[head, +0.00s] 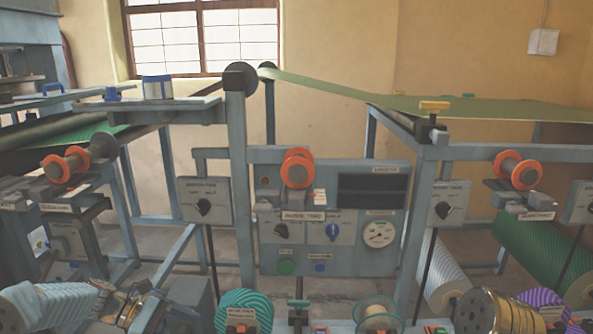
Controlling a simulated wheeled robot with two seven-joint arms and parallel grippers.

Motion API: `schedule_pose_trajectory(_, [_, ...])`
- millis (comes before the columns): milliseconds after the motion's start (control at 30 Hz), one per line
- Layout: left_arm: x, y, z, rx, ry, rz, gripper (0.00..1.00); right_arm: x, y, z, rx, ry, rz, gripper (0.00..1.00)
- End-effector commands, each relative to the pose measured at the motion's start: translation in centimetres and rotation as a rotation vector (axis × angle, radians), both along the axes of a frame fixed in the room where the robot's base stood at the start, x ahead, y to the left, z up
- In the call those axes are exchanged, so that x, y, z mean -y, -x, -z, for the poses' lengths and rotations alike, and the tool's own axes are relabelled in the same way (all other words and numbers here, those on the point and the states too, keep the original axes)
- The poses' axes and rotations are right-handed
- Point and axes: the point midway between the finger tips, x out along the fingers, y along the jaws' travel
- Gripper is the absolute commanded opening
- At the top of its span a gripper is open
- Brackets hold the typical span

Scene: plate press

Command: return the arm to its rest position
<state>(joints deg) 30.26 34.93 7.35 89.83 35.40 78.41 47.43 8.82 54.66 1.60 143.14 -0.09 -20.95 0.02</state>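Neither of my grippers and no part of my arms can be made out in the head view. The view is filled by the plate press, with a grey-blue frame and a control panel (334,220) at the middle. The panel carries a round gauge (379,233), a green button (286,267) and a blue knob (332,232).
Orange-flanged spools (298,168) sit on the frame at left, middle and right. Green sheet (480,107) runs over the top right. Switch boxes (205,201) flank the panel. Along the front stand a teal coil (243,310), a gold spool (492,312) and a striped bundle (50,306).

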Motion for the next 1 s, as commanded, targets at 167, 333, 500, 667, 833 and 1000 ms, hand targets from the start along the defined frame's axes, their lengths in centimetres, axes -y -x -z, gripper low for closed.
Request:
schedule_pose_trajectory(167, [1.3,0.7,4.2,0.013,-0.071,0.02,0.98,0.0,0.0,0.0,0.0,0.0,0.0,0.43])
schedule_pose_trajectory(333, [2.9,2.3,9.7,0.048,-0.177,0.066,0.98,0.0,0.0,0.0,0.0,0.0,0.0,0.43])
schedule_pose_trajectory(500, [5.2,6.1,17.2,0.125,-0.332,0.187,0.98,0.0,0.0,0.0,0.0,0.0,0.0,0.43])
schedule_pose_trajectory(667, [8.2,14.3,26.4,0.349,-0.54,0.492,0.98,0.0,0.0,0.0,0.0,0.0,0.0,0.43])
schedule_pose_trajectory(833, [10.7,21.5,29.9,0.661,-0.636,0.802,0.98,0.0,0.0,0.0,0.0,0.0,0.0,0.43])
schedule_pose_trajectory(1000, [13.3,22.4,28.9,0.896,-0.656,0.955,0.98,0.0,0.0,-0.1,0.0,0.0,0.0,0.43])
